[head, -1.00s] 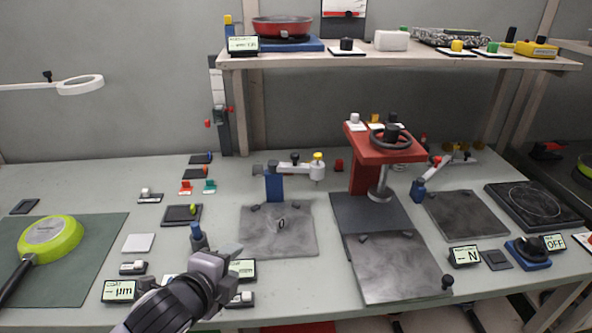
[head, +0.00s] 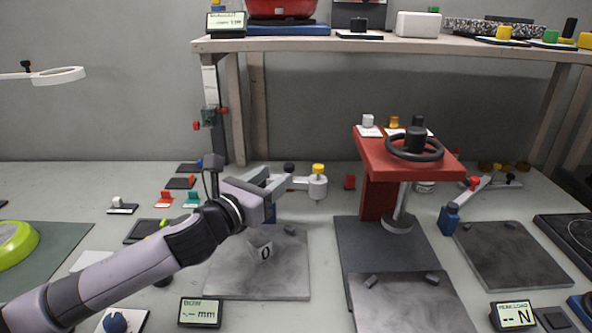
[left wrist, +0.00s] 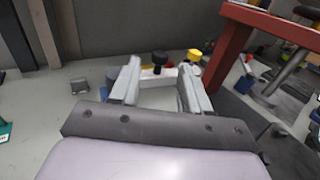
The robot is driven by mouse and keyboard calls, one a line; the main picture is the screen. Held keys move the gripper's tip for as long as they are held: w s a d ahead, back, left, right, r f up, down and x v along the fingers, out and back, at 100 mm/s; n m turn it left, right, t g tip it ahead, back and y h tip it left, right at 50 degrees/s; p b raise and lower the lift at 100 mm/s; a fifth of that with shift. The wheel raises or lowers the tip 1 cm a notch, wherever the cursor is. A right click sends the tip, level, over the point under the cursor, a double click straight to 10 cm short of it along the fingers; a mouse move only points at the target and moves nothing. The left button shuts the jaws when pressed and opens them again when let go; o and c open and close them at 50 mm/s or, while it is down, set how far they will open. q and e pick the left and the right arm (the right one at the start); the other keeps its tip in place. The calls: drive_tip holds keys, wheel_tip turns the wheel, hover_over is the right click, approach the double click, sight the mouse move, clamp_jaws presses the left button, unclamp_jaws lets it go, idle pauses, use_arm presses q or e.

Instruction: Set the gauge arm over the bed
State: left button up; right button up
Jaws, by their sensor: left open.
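The gauge arm (head: 298,184) is a pale arm with a black knob and a yellow-topped end (head: 318,182), on a blue post (head: 268,208). It points right along the back edge of the grey bed (head: 225,285), its yellow-topped end near the back right corner. The bed bears a "0" mark. My left gripper (head: 278,182) is open at the arm's left part and hides some of the post. In the left wrist view the gauge arm (left wrist: 158,73) shows beyond and between the open fingers (left wrist: 158,80); contact cannot be told. My right gripper is not in view.
A red press (head: 378,195) with a handwheel stands right of the gauge. A mm display (head: 200,312) sits in front of the bed. A shelf (head: 400,45) spans the back. Another jointed arm (head: 468,195) stands farther right by a grey plate (head: 510,255).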

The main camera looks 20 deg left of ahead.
sight(286, 167)
use_arm(q)
drive_tip(key=shift+x, duration=3.3)
clamp_jaws()
